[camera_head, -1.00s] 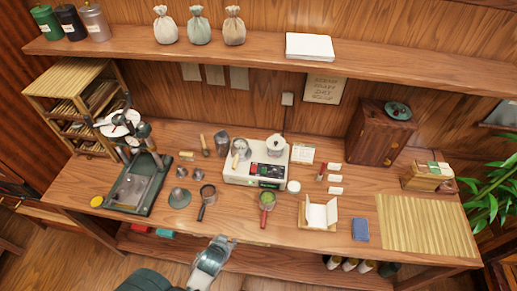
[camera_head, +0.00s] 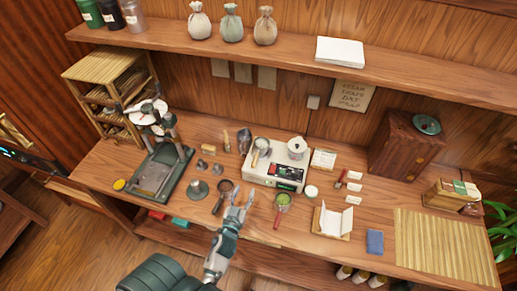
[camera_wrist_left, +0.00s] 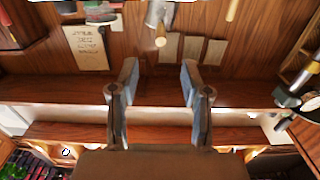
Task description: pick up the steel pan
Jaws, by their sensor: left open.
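A steel piece with a wooden handle end, likely the same pan, shows at the top of the left wrist view (camera_wrist_left: 157,18). My left gripper (camera_head: 240,194) is open and empty, over the table's front part, in front of the scale and apart from the pan. Its two spread fingers also show in the left wrist view (camera_wrist_left: 158,80). My right gripper is not in view.
A dark-bowled, handled pan (camera_head: 224,187) lies just left of my fingers. A green-filled one (camera_head: 283,201) lies to their right. A green press (camera_head: 162,165) stands left. A shelf (camera_head: 300,58) crosses above the table.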

